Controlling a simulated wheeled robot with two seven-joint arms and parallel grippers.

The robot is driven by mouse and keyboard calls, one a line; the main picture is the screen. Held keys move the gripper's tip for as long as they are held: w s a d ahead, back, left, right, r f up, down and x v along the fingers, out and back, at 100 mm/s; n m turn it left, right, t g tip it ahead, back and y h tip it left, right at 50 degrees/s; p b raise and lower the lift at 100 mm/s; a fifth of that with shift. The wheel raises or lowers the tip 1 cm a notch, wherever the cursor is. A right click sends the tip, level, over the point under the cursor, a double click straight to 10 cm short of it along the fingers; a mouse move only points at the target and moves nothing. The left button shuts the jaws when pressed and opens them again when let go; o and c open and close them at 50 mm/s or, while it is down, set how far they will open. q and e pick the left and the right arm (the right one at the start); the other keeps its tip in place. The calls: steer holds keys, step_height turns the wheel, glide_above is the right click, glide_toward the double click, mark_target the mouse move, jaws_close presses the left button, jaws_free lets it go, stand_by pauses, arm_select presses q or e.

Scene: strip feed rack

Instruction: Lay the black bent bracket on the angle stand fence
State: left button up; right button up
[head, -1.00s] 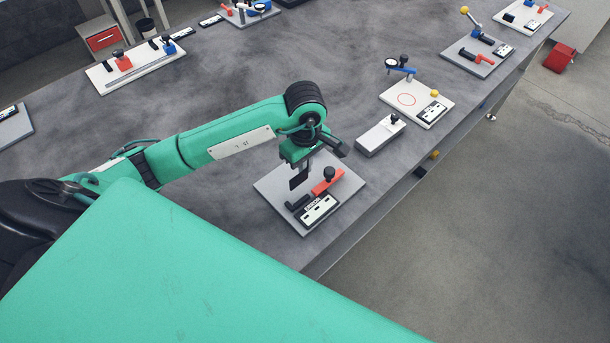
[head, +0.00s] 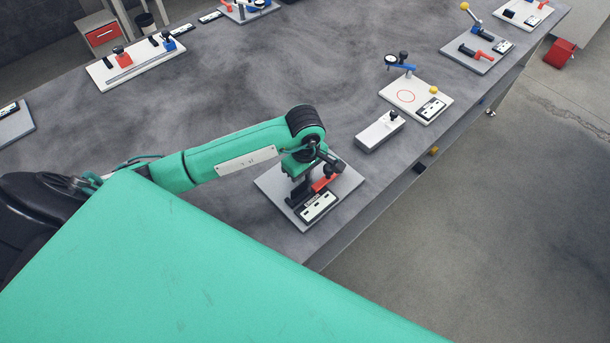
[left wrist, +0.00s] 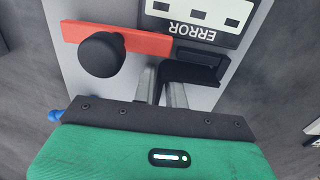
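My left gripper (head: 299,178) is low over the grey base plate (head: 268,184) of the nearest fixture. In the left wrist view its two fingers (left wrist: 162,88) are close together with the black bent bracket (left wrist: 188,73) between them. The bracket reaches right from the fingers, beside the black angle stand fence (left wrist: 204,57). Both are black and overlap, so I cannot tell whether they touch. A red bar (left wrist: 140,43) with a black knob (left wrist: 101,54) lies left of the fence. In the head view the gripper hides most of the bracket. My right gripper is out of view.
A white label plate (head: 318,206) reading ERROR lies close by the fence on the base plate. A grey-white block (head: 380,132) and a white board (head: 412,98) with a red circle stand further right. The table's front edge is near. Bare table lies behind the fixture.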

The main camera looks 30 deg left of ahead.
arm_select(q)
steer(key=shift+o, duration=0.9)
steer(key=shift+r, duration=0.15)
steer(key=shift+w+r, duration=0.1)
steer(key=shift+r, duration=0.2)
step_height(320, 180, up, 12)
steer(key=b, duration=0.3)
steer(key=shift+f, duration=0.25)
